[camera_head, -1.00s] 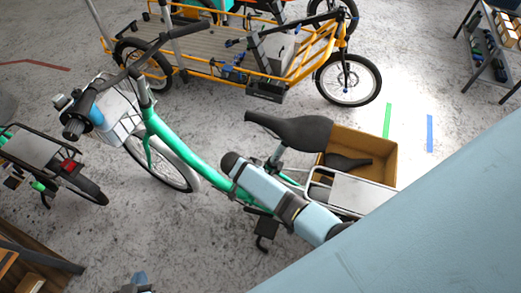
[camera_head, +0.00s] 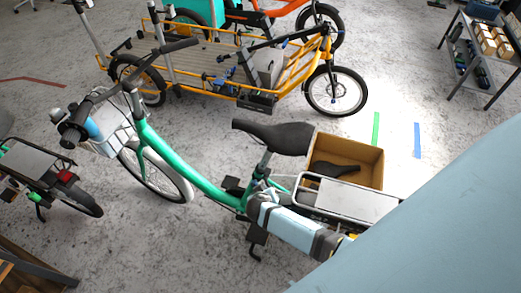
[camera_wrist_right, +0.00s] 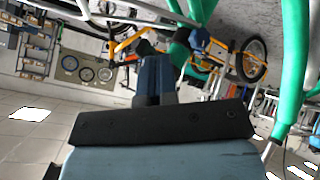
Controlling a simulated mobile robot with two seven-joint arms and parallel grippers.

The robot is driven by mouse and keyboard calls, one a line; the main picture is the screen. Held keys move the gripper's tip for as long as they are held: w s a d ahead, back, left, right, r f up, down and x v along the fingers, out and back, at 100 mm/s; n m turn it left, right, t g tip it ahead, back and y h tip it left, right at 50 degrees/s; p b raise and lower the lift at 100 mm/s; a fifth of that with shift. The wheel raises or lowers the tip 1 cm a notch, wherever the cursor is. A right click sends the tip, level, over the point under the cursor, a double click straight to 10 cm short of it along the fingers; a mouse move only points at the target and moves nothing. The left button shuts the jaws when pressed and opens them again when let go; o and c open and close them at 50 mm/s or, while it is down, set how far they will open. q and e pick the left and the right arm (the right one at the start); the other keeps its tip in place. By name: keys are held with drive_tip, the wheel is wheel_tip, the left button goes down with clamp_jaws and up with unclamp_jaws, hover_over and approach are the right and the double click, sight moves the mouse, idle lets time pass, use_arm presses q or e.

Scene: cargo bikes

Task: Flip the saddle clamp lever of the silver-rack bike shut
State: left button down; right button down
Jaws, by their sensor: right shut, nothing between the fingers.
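The green bike (camera_head: 205,187) with a silver rack (camera_head: 312,208) stands in the middle of the head view. Its black saddle (camera_head: 275,137) sits on a silver seatpost (camera_head: 263,163). In the wrist view a small blue part (camera_wrist_right: 200,38) shows beside green frame tubing and a black post; I cannot tell surely whether it is the clamp lever or how it is set. My right gripper (camera_wrist_right: 157,62) is shut and empty, its dark blue fingers pointing toward this area. In the head view my right arm's wrist is beside the seat tube, below the saddle, hiding part of the frame. My left gripper is out of view.
A cardboard box (camera_head: 370,165) with a spare saddle stands behind the rack. A yellow cargo bike (camera_head: 235,90) stands beyond. Another bike's rear (camera_head: 45,165) is at the left. Shelving (camera_head: 475,55) stands at upper right.

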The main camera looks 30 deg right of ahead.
drive_tip(key=d+n+t, duration=0.1)
drive_tip(key=s+d+n+t+y+b, duration=0.1)
drive_tip(key=n, duration=0.1)
drive_tip(key=d+f+n+y, duration=0.1)
drive_tip(key=shift+s+n+t, duration=0.2)
drive_tip(key=shift+n+t, duration=0.1)
drive_tip(key=shift+t, duration=0.1)
drive_tip(key=shift+w+a+r, duration=0.1)
drive_tip(key=shift+r, duration=0.1)
drive_tip(key=shift+w+r, duration=0.1)
drive_tip(key=shift+w, duration=0.65)
drive_tip(key=shift+s, duration=0.1)
